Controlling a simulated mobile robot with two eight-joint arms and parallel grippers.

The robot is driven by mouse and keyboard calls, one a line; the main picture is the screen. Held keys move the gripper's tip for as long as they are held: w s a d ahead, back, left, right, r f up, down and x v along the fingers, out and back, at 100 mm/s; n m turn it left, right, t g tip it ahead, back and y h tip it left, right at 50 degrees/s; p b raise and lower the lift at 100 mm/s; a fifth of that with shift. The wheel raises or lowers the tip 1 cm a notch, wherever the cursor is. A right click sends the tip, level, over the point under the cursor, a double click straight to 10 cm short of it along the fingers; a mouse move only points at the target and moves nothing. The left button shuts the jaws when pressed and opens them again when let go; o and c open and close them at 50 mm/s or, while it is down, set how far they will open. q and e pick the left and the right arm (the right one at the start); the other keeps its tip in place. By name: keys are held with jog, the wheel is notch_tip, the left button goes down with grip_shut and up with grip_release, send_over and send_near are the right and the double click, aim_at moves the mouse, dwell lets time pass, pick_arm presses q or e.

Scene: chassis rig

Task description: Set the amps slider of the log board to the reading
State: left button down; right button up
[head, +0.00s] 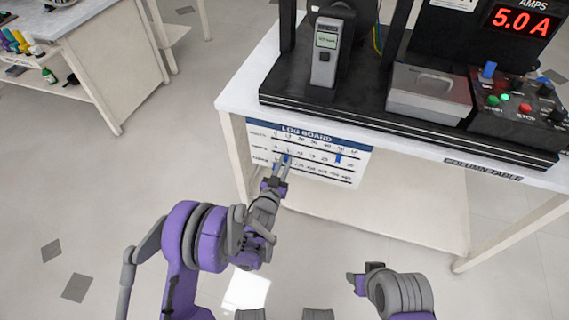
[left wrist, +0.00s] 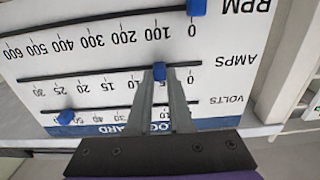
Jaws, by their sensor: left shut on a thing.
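In the head view my left gripper (head: 283,167) reaches the board from below. The red display (head: 521,21) reads 5.0 A under AMPS. My right gripper (head: 366,278) is low, away from the board; its jaw opening is unclear.
The volts slider (left wrist: 65,117) and the RPM slider (left wrist: 196,7), at 0, are on the neighbouring tracks. The table (head: 235,98) carries a grey meter (head: 325,62), a metal box (head: 428,95) and a control panel (head: 511,122).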

pick_arm(q)
jog(key=c, duration=0.8)
grip_release()
jog(key=shift+a, duration=0.1)
jog(key=b+v, duration=0.3)
jog(key=v, duration=0.7)
jog(key=shift+s, duration=0.35)
jog(key=shift+a, duration=0.1)
